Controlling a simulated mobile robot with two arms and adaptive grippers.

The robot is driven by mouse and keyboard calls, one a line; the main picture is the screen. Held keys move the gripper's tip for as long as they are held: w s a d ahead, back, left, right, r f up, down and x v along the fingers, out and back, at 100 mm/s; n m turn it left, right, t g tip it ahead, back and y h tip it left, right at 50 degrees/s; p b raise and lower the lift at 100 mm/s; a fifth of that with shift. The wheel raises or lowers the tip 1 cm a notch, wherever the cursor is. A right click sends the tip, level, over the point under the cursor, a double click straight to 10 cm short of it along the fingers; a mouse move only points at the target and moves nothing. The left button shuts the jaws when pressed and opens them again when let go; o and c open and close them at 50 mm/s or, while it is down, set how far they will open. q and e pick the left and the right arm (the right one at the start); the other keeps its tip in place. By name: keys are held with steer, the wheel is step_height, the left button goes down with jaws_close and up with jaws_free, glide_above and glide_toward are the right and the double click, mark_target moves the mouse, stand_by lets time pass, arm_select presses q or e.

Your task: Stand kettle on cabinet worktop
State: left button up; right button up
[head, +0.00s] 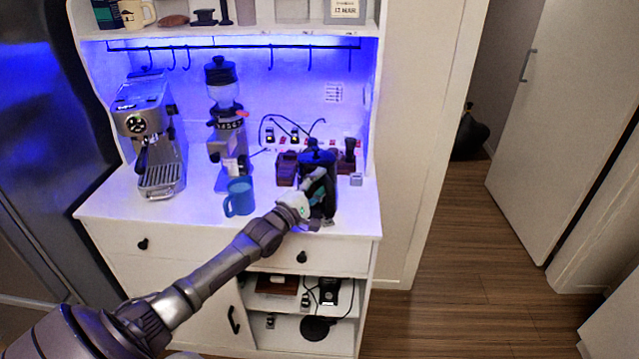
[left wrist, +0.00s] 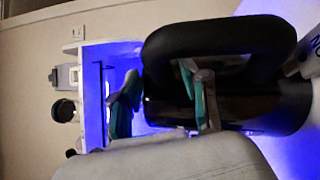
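The black kettle (head: 322,192) is upright at the right part of the white cabinet worktop (head: 210,206), near its front edge. Its base looks to be at the worktop surface, but I cannot tell for certain that it touches. Its thick black loop handle (left wrist: 215,45) fills the upper part of the left wrist view. My left gripper (head: 308,197) reaches it from the front left. My right gripper is in neither view.
A blue mug (head: 239,197), a grinder (head: 225,130) and an espresso machine (head: 152,140) stand left of the kettle. Brown containers (head: 287,168) and sockets are behind it. A hook rail (head: 235,46) and shelf are above. Bare worktop lies between mug and kettle.

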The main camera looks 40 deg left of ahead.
arm_select(q)
steer(key=s+f+b, duration=0.1)
steer(key=s+b, duration=0.1)
steer(key=s, duration=0.9)
steer(key=shift+s+a+f, duration=0.25)
steer(key=shift+s, duration=0.15)
